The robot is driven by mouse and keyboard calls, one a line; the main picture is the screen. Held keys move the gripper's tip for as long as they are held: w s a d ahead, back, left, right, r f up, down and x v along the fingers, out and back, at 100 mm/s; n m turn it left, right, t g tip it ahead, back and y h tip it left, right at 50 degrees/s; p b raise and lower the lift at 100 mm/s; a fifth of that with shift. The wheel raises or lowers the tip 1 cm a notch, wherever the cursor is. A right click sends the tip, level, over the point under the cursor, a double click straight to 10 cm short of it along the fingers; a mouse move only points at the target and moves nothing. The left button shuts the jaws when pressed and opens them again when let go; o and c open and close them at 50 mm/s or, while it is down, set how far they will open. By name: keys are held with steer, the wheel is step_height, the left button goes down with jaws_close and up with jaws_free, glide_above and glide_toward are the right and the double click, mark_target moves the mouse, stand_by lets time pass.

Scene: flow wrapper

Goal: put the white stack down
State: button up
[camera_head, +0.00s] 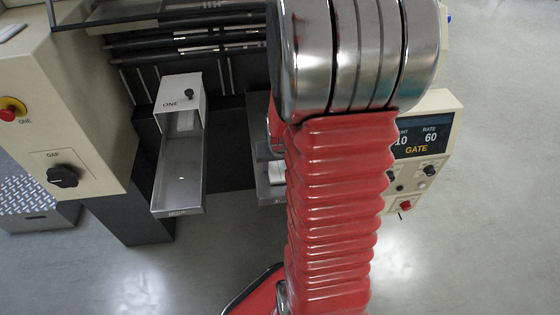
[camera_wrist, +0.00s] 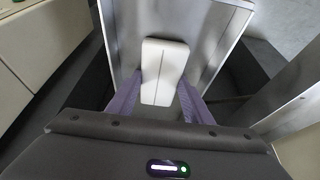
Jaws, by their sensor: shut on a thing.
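The white stack (camera_wrist: 163,72) is a pale rounded block in the middle of the wrist view. My gripper (camera_wrist: 160,92) has its two purple-grey fingers on either side of the stack's lower part, shut on it. A metal tray (camera_wrist: 215,32) with raised sides lies behind the stack; I cannot tell whether the stack touches its floor. In the head view my red arm hides the gripper. A small white piece (camera_head: 277,172) shows in a metal tray (camera_head: 272,195) just left of the arm, partly hidden.
An empty metal chute (camera_head: 181,172) under a white housing marked ONE (camera_head: 181,97) stands to the left. A cream cabinet (camera_head: 62,100) with a red button and GAP knob is at far left. A control panel (camera_head: 420,150) reading GATE is right of my arm.

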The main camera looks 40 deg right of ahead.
steer(key=o, duration=1)
steer(key=shift+r, duration=0.1)
steer(key=v, duration=1.2)
stand_by(0.5)
